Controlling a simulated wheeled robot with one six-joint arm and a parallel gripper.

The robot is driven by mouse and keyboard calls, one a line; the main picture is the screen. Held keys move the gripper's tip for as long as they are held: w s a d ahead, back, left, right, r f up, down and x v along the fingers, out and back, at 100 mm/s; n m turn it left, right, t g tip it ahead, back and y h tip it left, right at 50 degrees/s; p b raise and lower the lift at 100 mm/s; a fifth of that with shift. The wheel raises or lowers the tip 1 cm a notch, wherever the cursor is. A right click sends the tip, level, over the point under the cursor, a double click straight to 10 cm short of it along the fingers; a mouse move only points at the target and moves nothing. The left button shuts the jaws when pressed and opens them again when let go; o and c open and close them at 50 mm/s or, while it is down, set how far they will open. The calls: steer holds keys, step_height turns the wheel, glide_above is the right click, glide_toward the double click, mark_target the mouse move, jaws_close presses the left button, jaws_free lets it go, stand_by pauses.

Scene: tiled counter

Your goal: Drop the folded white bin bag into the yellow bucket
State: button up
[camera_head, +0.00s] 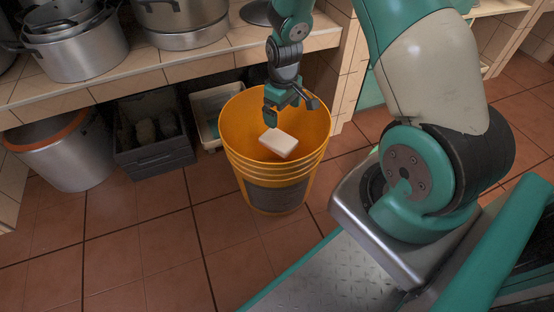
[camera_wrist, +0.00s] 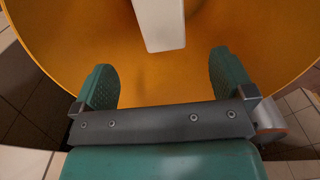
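The folded white bin bag (camera_head: 278,142) is a small white block within the mouth of the yellow bucket (camera_head: 240,120), below my gripper (camera_head: 288,110). The bucket stands on the floor in front of the counter. In the wrist view the bag (camera_wrist: 160,24) shows at the top, beyond the fingertips and apart from them, against the orange inside of the bucket (camera_wrist: 190,80). My gripper (camera_wrist: 161,62) is open over the bucket, its two green fingers spread with nothing between them. Whether the bag touches the bucket's wall or bottom, I cannot tell.
A tiled counter (camera_head: 190,66) with metal pots (camera_head: 72,48) runs behind the bucket. Under it are a dark crate (camera_head: 152,155), a light bin (camera_head: 205,130) and a metal pot with an orange rim (camera_head: 62,160). The tiled floor (camera_head: 130,230) left of the bucket is clear.

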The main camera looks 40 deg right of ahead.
step_height(320, 180, up, 17)
steer(key=p, duration=0.8)
steer(key=shift+r, duration=0.2)
steer(key=s+a+r+n+y, duration=0.2)
steer(key=s+a+r, duration=0.7)
steer(key=s+a, duration=0.15)
steer(key=s+a+r+n+y, duration=0.2)
steer(key=s+a+r, duration=0.6)
steer(key=s+a, duration=0.3)
step_height(320, 180, up, 37)
steer(key=a+p, duration=0.1)
steer(key=p, duration=3.5)
steer(key=shift+w+a, duration=0.15)
steer(key=shift+w, duration=0.15)
steer(key=shift+f, duration=0.15)
